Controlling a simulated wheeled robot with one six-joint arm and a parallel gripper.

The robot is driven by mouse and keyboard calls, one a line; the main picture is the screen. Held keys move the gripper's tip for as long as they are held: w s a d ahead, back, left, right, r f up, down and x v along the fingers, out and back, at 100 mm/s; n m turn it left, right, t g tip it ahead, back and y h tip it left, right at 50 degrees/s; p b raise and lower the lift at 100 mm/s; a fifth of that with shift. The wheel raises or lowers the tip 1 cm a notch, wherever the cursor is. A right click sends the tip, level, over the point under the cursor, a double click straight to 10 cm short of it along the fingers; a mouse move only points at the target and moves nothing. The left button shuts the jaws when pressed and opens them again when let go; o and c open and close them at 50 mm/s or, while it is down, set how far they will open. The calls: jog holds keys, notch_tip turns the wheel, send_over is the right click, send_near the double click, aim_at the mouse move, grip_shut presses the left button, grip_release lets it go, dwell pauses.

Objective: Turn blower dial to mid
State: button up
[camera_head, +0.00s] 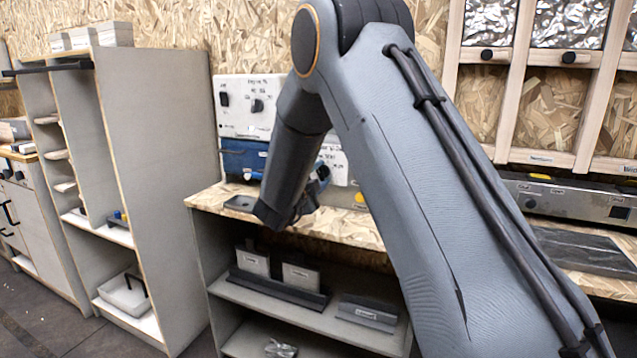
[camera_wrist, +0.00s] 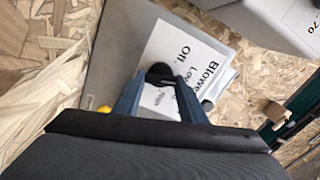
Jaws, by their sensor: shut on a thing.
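The blower dial (camera_wrist: 158,71) is a black knob on a white label (camera_wrist: 190,55) that reads "Blower", "Off", "Low" and "High"; other lettering is covered. In the wrist view my gripper (camera_wrist: 161,82) has its two blue fingers closed on the sides of the dial. I cannot make out which mark the dial points to. In the head view my gripper (camera_head: 318,182) is in front of the panel, above the wooden worktop. My own arm hides the dial there.
A white switch panel (camera_head: 240,121) with black knobs stands at the back of the worktop (camera_head: 345,222), above a blue unit (camera_head: 240,157). A yellow button (camera_head: 360,198) is right of my gripper. A dark tray (camera_head: 240,203) lies to the left. Shelves (camera_head: 290,318) are below.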

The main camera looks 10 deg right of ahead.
jog(key=m+b, duration=0.4)
jog(key=shift+f+m, duration=0.2)
jog(key=shift+m, duration=0.1)
jog(key=m+b, duration=0.3)
jog(key=shift+b, duration=0.35)
jog(key=o, duration=1.1)
jog(key=shift+c, duration=0.2)
jog(key=v, duration=0.7)
jog(key=shift+s+a, duration=0.25)
